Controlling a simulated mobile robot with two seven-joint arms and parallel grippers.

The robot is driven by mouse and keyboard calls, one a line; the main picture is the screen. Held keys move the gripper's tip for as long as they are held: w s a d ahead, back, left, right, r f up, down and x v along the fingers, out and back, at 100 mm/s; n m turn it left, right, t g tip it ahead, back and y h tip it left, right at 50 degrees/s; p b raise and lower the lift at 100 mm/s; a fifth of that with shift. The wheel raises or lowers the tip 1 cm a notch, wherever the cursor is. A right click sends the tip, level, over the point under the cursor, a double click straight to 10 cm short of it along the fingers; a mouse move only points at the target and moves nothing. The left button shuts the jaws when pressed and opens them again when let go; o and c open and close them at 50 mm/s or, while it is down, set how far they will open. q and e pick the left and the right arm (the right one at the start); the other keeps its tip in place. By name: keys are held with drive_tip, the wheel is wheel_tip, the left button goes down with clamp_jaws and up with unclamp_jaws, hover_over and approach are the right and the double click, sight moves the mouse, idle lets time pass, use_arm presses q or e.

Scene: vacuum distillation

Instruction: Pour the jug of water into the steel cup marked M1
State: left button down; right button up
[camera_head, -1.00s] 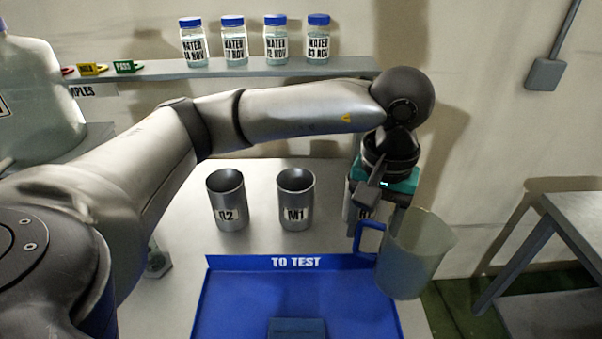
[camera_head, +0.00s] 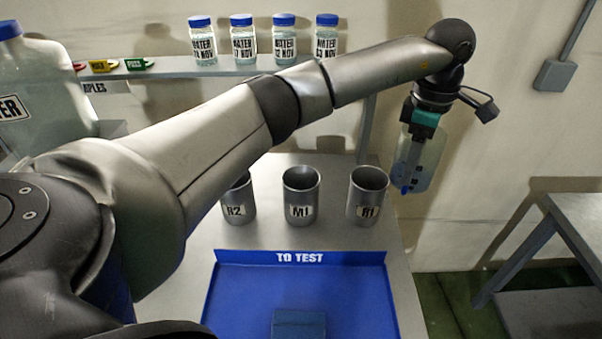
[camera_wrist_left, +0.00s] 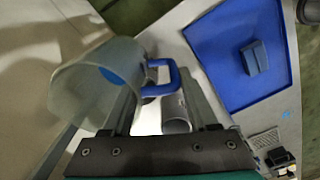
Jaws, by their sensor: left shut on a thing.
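The jug (camera_head: 432,165) is clear plastic with a blue handle and hangs in the air to the right of the cups, beyond the table's right edge. My left gripper (camera_head: 405,182) is shut on its handle. In the left wrist view the blue handle (camera_wrist_left: 172,76) lies between the fingers and the jug (camera_wrist_left: 85,92) is at the left. I cannot make out the water level. The steel cup marked M1 (camera_head: 301,193) stands upright in the middle of the row of cups, left of the jug. My right gripper is not in view.
Steel cups R2 (camera_head: 239,203) and R1 (camera_head: 367,195) stand on either side of M1; R1 is nearest the jug. The blue TO TEST tray (camera_head: 245,290) lies in front. Several water jars (camera_head: 243,45) stand on the back shelf (camera_head: 180,68).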

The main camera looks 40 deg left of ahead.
use_arm(q)
drive_tip(key=w+n+p, duration=0.1)
drive_tip(key=w+n, duration=0.1)
drive_tip(key=n, duration=0.3)
drive_tip(key=w+a+n+p, duration=0.1)
drive_tip(key=w+n, duration=0.1)
drive_tip(key=n, duration=0.3)
drive_tip(key=w+a+n+p, duration=0.1)
drive_tip(key=w+n, duration=0.1)
drive_tip(key=n, duration=0.2)
drive_tip(key=shift+w+a+r+n, duration=0.1)
drive_tip(key=shift+a+r+n, duration=0.15)
drive_tip(key=shift+n, duration=0.15)
drive_tip(key=n, duration=0.1)
drive_tip(key=n+p, duration=0.1)
drive_tip(key=shift+w+a+f+n, duration=0.15)
drive_tip(key=shift+a+f+n, duration=0.1)
drive_tip(key=shift+n, duration=0.05)
drive_tip(key=n, duration=0.3)
drive_tip(key=shift+a+f+p, duration=0.2)
drive_tip(key=shift+f+p, duration=0.1)
drive_tip(key=shift+p, duration=0.1)
drive_tip(key=shift+a+f+n, duration=0.1)
drive_tip(key=shift+f+n, duration=0.2)
drive_tip(key=shift+n, duration=0.8)
